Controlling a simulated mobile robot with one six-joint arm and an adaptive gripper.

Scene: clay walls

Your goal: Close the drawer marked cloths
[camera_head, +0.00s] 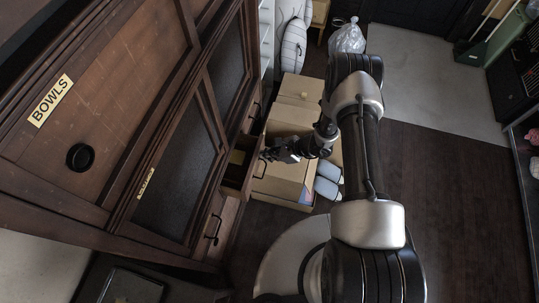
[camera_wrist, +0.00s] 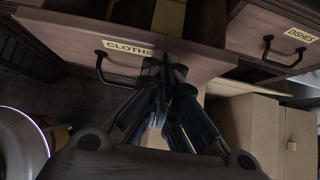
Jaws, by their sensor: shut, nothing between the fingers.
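The drawer marked cloths (camera_wrist: 215,60) shows in the wrist view with its CLOTHS label and a dark bar handle (camera_wrist: 103,70) at its left. In the head view the cloths drawer (camera_head: 233,172) stands partly pulled out of the dark wooden cabinet, with its inside showing. My gripper (camera_wrist: 166,68) is shut and empty. Its fingertips are at the drawer's front, right of the handle; I cannot tell whether they touch it. In the head view my gripper (camera_head: 268,155) is just right of the drawer front and partly hard to make out.
A drawer marked dishes (camera_wrist: 285,40) is to the right in the wrist view. Cardboard boxes (camera_head: 293,120) stand close beside the drawer and my arm. The cabinet door marked bowls (camera_head: 95,110) is at left. Dark floor (camera_head: 440,190) is clear at right.

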